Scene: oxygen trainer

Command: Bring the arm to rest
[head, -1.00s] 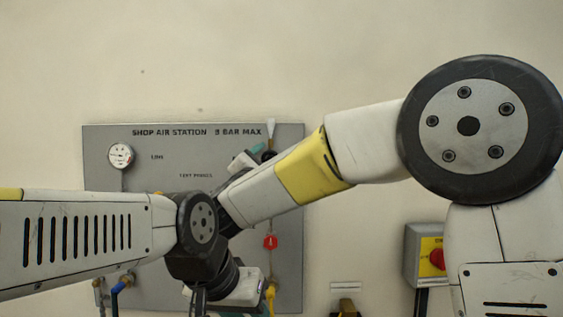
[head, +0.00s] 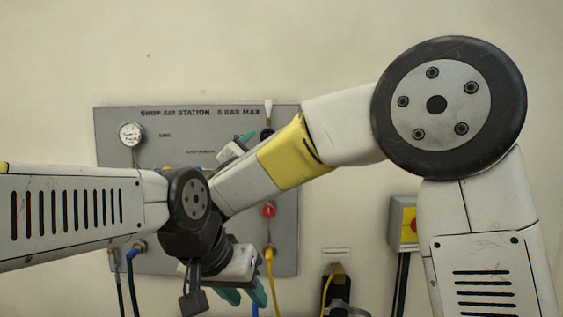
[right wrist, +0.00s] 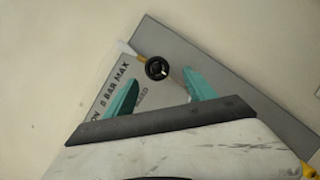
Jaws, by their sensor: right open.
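My right arm (head: 348,128) comes in from the right, bends at a big round elbow joint and reaches toward the grey air station panel (head: 120,180). Its gripper is mostly hidden behind the forearm in the head view, where a teal finger (head: 231,151) shows. In the right wrist view the right gripper (right wrist: 160,80) is open and empty, its teal fingers apart. A black round knob with a pale lever (right wrist: 157,68) shows past the fingertips; the distance is unclear. My left gripper (head: 243,294) hangs low before the panel, its teal fingers apart and nothing visible between them.
The panel carries a gauge (head: 131,134), a red tag (head: 268,211) and hose fittings with a yellow hose (head: 269,270). A yellow switch box with a red knob (head: 408,222) is right of it. Another fitting (head: 338,284) hangs between them. The wall above is bare.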

